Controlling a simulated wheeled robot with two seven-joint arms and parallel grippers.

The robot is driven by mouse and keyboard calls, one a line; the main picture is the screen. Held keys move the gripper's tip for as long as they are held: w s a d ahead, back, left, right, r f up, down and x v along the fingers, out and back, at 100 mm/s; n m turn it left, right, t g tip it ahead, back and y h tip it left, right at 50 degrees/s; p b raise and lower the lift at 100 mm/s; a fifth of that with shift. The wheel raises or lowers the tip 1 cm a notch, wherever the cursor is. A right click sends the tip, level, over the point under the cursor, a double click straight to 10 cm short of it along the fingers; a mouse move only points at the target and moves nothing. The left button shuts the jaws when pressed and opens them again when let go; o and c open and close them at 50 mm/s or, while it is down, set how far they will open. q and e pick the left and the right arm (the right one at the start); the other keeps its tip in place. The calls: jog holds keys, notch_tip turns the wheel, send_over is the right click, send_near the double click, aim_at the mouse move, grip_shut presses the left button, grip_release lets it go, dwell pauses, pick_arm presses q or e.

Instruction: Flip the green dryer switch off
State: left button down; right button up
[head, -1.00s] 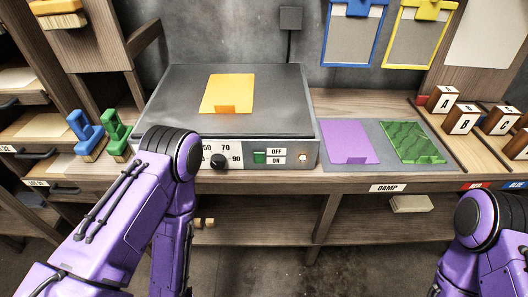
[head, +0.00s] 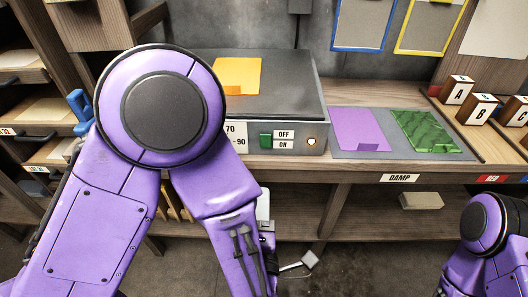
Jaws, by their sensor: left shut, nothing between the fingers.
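The green dryer switch (head: 266,141) is on the front panel of the grey dryer (head: 293,85), left of the stacked OFF and ON labels. It is too small to tell which way it is tipped. A small round pale lamp (head: 311,141) sits right of the labels. My left arm covers the left part of the dryer front. My left gripper (head: 301,264) is low, below the dryer and in front of the lower shelf, well apart from the switch. It is small and partly hidden, and looks shut and empty. My right gripper is out of view; only its arm shows at lower right.
An orange sheet (head: 238,75) lies on the dryer top. Purple (head: 358,130) and green patterned (head: 426,131) sheets lie on a grey mat to the right. Lettered blocks (head: 459,89) stand farther right. The space in front of the switch is clear.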

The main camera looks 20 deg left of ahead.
pick_arm(q)
jog(key=shift+w, duration=0.1)
jog(key=p, duration=0.1)
send_near(265, 138)
jog(key=x, duration=0.7)
